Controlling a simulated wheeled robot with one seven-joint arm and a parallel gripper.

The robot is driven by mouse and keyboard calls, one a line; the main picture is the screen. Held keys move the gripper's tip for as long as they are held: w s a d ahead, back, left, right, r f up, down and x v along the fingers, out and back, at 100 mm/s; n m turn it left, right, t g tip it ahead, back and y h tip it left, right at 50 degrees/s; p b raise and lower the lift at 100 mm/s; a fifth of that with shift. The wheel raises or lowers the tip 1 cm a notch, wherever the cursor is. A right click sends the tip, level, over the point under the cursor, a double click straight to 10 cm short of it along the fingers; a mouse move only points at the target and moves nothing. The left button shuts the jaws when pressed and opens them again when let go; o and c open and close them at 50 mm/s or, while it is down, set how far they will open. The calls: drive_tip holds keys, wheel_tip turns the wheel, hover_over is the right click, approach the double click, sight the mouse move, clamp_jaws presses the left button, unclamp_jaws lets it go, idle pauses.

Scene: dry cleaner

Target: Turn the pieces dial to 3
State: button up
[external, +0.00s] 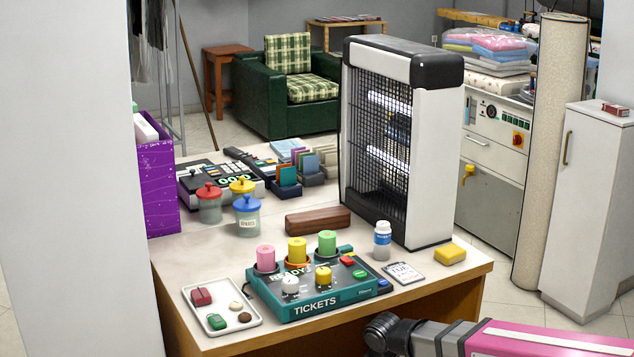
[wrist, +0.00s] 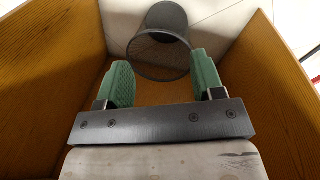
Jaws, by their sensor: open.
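The teal ticket machine (external: 318,308), marked "TICKETS", stands near the desk's front edge. It has a white knob (external: 290,287) and a yellow knob (external: 323,277) on its top; the labels are too small to tell which is the pieces dial or its setting. Three ticket rolls, pink, yellow and green, stand behind the knobs. My gripper (wrist: 162,80) shows in the wrist view, with green pads wide apart and nothing between them. It faces wooden panels, away from the machine. In the external view my arm enters at bottom right, and the gripper is out of sight.
A white tray (external: 250,324) with small items lies left of the machine. A tall insect-killer lamp (external: 427,150) stands behind. A mesh bin (wrist: 162,52) shows between wooden panels.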

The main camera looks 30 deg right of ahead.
drive_tip(key=w+a+r+n+t, duration=0.1)
drive_tip(key=a+r+n, duration=0.15)
drive_tip(key=a, duration=1.15)
drive_tip(key=w+a+r+n+t, duration=0.2)
drive_tip(key=a+r, duration=0.1)
drive_tip(key=a, duration=1.2)
drive_tip(key=s+a+r+n+t, duration=0.1)
drive_tip(key=s+a+r, duration=0.15)
drive_tip(key=a, duration=0.55)
drive_tip(key=s+a+r+n, duration=0.15)
drive_tip(key=a+r, duration=0.25)
drive_tip(key=a, duration=0.4)
drive_tip(key=s+a+r+n+t, duration=0.1)
drive_tip(key=s+a+r, duration=0.2)
drive_tip(key=a, duration=0.5)
wheel_tip(320, 180, up, 24)
drive_tip(key=n+g+y, duration=0.1)
drive_tip(key=n+g, duration=0.3)
drive_tip(key=g, duration=0.1)
hover_over(323, 270)
wheel_tip(323, 270, down, 11)
drive_tip(key=shift+f, duration=0.1)
